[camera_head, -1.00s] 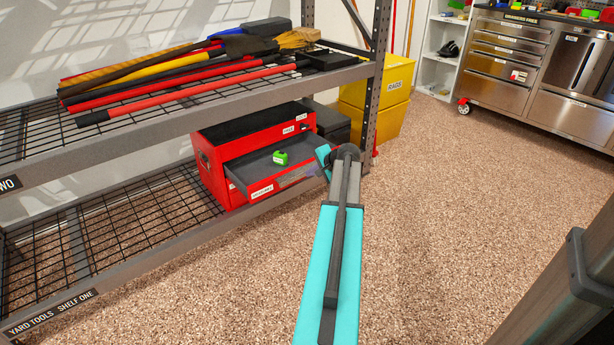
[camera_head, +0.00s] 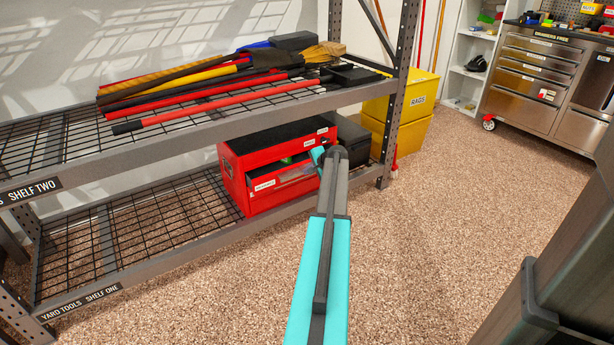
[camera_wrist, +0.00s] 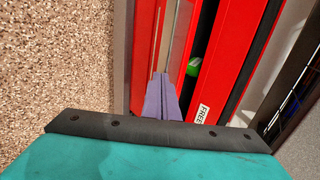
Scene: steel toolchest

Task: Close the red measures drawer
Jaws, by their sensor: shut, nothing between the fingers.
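The red toolchest (camera_head: 236,180) stands on the lower wire shelf. Its measures drawer, with the labelled red front (camera_head: 264,185), stands out a little, leaving a narrow gap behind the front. A green tape measure (camera_head: 287,160) shows in that gap; in the wrist view it is partly hidden too (camera_wrist: 196,67). My gripper (camera_wrist: 162,76) is shut and empty, its purple fingertips at the drawer front (camera_wrist: 144,45) in the wrist view. They look close to or touching it; contact is not certain. In the head view my arm hides the drawer's right end.
The upper shelf (camera_head: 230,112) with long-handled yard tools lies above the chest. A dark box (camera_head: 353,142) and a rack post (camera_head: 393,110) stand to its right, with yellow rags bins (camera_head: 408,104) beyond. The floor in front (camera_head: 420,230) is clear.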

